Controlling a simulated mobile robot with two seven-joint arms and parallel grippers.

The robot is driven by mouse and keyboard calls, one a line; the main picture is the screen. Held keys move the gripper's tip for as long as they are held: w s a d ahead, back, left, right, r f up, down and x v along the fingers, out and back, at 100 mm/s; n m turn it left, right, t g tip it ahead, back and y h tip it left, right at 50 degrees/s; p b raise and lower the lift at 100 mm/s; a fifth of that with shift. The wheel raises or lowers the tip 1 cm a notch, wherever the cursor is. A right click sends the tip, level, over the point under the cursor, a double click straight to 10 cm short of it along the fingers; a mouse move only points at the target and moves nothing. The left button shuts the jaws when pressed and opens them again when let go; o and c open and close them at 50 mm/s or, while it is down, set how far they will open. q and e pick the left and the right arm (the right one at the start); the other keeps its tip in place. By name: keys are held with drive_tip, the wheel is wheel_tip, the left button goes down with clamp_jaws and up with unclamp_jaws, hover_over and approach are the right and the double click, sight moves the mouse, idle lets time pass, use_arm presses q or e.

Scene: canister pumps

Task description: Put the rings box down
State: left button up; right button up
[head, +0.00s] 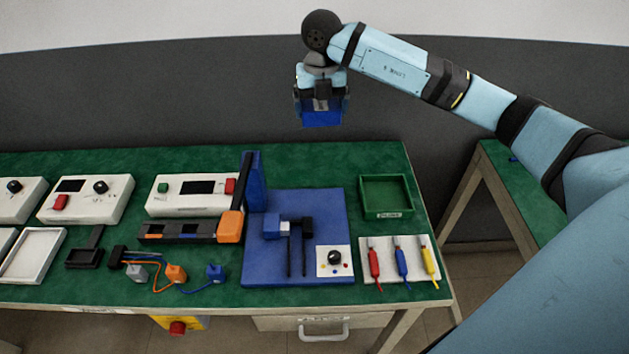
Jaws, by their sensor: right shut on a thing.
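My right gripper (321,92), at the end of the light blue arm from the right, is shut on a small blue box (322,118), which I take to be the rings box. No label on it can be read. The box hangs level, or nearly so, well up in the air. In the head view it appears beyond the back edge of the green-topped bench (370,156), against the dark wall. The gripper hides the top of the box, and its contents cannot be seen. My left gripper is not in view.
A green open tray (387,212) stands at the bench's right end, behind a white plate (385,281) with coloured handled tools. A blue pump board (265,270) lies left of it. White instruments (190,208) fill the left. Another green-topped table (508,184) stands at right.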

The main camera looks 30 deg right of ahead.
sight(320, 179)
drive_tip(key=shift+w+d+m, duration=0.1)
drive_tip(key=shift+w+m, duration=0.05)
drive_tip(key=shift+m, duration=0.25)
wheel_tip(320, 179, down, 20)
drive_tip(key=shift+r+b, duration=0.2)
drive_tip(key=shift+b, duration=0.4)
drive_tip(key=shift+f, duration=0.2)
drive_tip(key=o, duration=0.7)
drive_tip(key=shift+c, duration=0.2)
drive_tip(key=shift+r, duration=0.15)
wheel_tip(320, 179, up, 12)
drive_tip(key=shift+p, duration=0.35)
